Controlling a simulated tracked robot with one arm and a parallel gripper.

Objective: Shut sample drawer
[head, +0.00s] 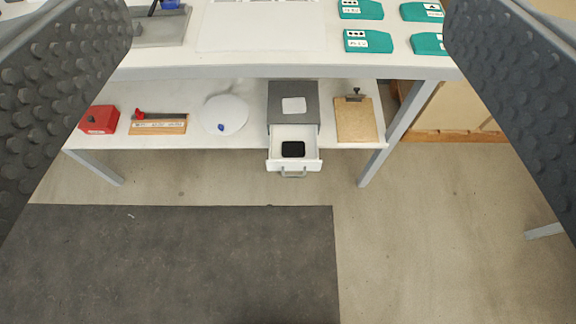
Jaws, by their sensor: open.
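The sample drawer (312,155) is a white drawer with a grey handle (293,173). It sticks out of the front of a small grey cabinet (281,91) on the table's lower shelf. A black item (293,149) lies inside the open drawer. My gripper (288,110) is open, with one dark, studded finger at each side of the picture. Nothing is between the fingers close up. The drawer shows between them, farther away, and neither finger appears to touch it.
The lower shelf (250,138) also holds a red box (99,120), a wooden block (158,127), a white disc (225,114) and a clipboard (356,119). Teal pieces (368,42) lie on the tabletop. A table leg (385,150) stands right of the drawer. The floor in front is clear, with a dark mat (180,260).

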